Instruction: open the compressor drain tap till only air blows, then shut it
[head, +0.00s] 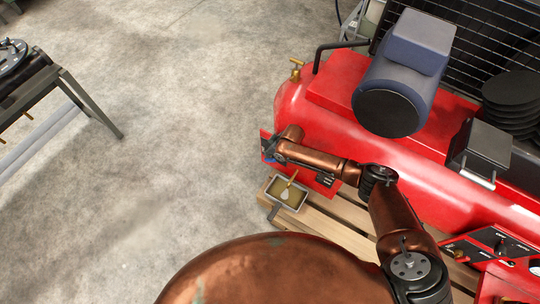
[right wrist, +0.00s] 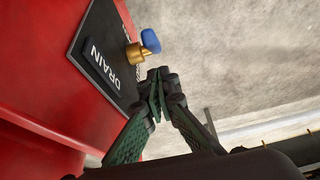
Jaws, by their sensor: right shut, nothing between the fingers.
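The red compressor tank (head: 440,175) lies across the right of the head view. The drain tap (right wrist: 135,53), a brass body with a blue handle (right wrist: 151,40), sticks out of a dark panel marked DRAIN (right wrist: 104,62) in the right wrist view. My right gripper (right wrist: 158,80) is shut and empty, its fingertips just below the tap and seemingly apart from it. In the head view my right arm reaches to the tank's left end, where its hand is hard to make out. A small tray (head: 272,191) holds brownish liquid, with a yellowish streak above it. My left gripper is out of view.
The tank stands on a wooden pallet (head: 335,232). A blue-grey motor housing (head: 405,70) and a brass fitting (head: 296,68) sit on top. A control panel (head: 500,243) is at the lower right. Bare concrete floor is open to the left, with a dark-topped stand (head: 92,105) beyond.

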